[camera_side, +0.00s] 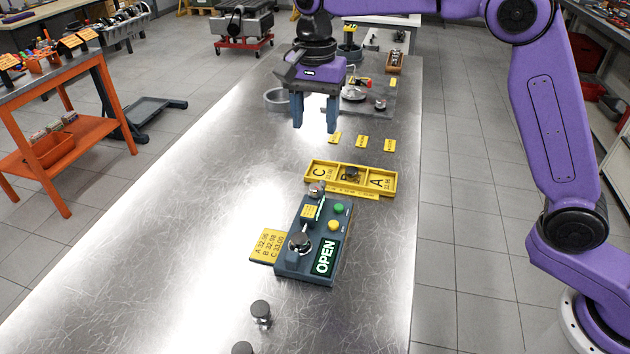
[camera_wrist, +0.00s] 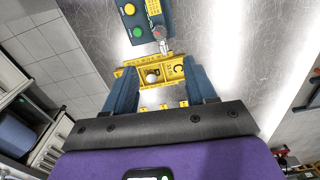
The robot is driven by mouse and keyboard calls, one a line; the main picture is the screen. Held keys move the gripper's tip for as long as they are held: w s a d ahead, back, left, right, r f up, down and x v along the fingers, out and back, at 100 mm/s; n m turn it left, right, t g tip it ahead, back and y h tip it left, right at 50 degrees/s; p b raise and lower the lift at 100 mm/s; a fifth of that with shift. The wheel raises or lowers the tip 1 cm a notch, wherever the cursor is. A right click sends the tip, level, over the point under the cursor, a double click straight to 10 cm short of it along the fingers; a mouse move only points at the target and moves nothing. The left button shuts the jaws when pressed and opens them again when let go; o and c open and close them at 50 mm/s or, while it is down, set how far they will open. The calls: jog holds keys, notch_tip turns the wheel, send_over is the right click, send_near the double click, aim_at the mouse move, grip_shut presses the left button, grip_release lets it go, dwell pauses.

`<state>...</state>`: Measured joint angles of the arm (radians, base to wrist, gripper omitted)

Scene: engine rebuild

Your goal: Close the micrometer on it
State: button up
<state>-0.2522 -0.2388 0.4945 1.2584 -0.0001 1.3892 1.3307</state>
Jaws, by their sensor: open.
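The micrometer (camera_side: 315,262) is a dark blue-grey box on the metal table, its screen (camera_side: 325,257) reading OPEN. It has a green button (camera_side: 339,209) and a yellow button (camera_side: 334,225). A metal knob (camera_side: 300,241) and a round metal piece (camera_side: 317,188) are at its left side and far end; I cannot tell whether a part sits between its jaws. In the wrist view the micrometer (camera_wrist: 144,30) is at the top. My gripper (camera_side: 315,113) is open and empty, pointing down above the table beyond the micrometer. Its fingers (camera_wrist: 161,88) straddle the tray in the wrist view.
A yellow tray (camera_side: 392,185) marked C, B, A lies beyond the micrometer, with a small part (camera_side: 352,173) in its middle compartment. A yellow size card (camera_side: 265,246) lies to the left. Metal parts (camera_side: 261,312) stand in front. Small yellow tags (camera_side: 362,142) lie behind the tray.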

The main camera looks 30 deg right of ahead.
aim_at(315, 186)
notch_tip(315, 186, down, 15)
jog(key=shift+f, duration=0.2)
dwell(0.3)
grip_shut()
